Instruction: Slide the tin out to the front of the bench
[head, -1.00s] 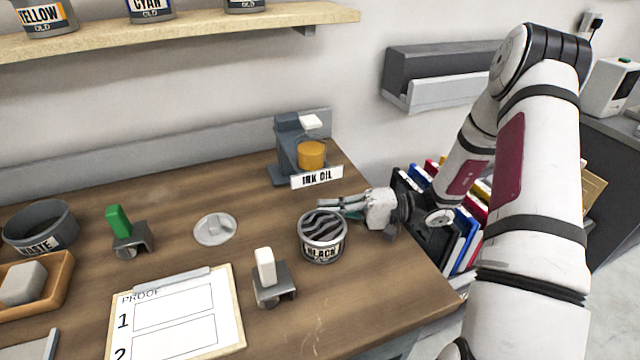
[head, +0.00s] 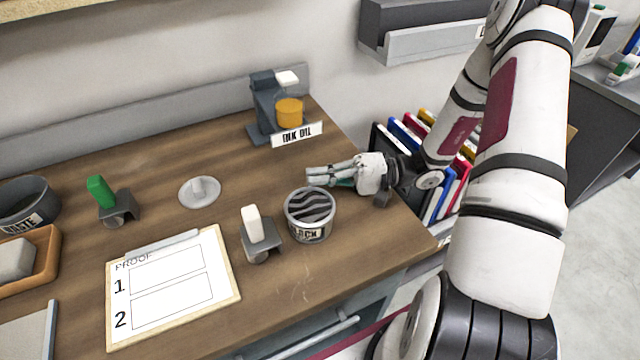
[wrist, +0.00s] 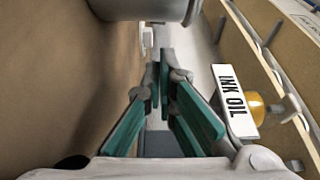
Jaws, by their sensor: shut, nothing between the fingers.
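The tin (head: 310,230) is a round grey can labelled BLACK with a dark striped top. It stands upright on the wooden bench (head: 355,255), near the front right part. My gripper (head: 312,177) is shut and empty, low over the bench just behind the tin, its fingers pointing left across the tin's back side. I cannot tell whether the fingers touch the tin. In the wrist view the tin (wrist: 145,8) shows in part at the top edge, beyond the closed fingertips (wrist: 160,72).
A white-handled stamp on a stand (head: 258,240) is close to the tin's left. A clipboard (head: 175,285) lies further left. A flat round lid (head: 199,193) and the INK OIL stand (head: 265,110) are behind. The bench strip before the tin is clear.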

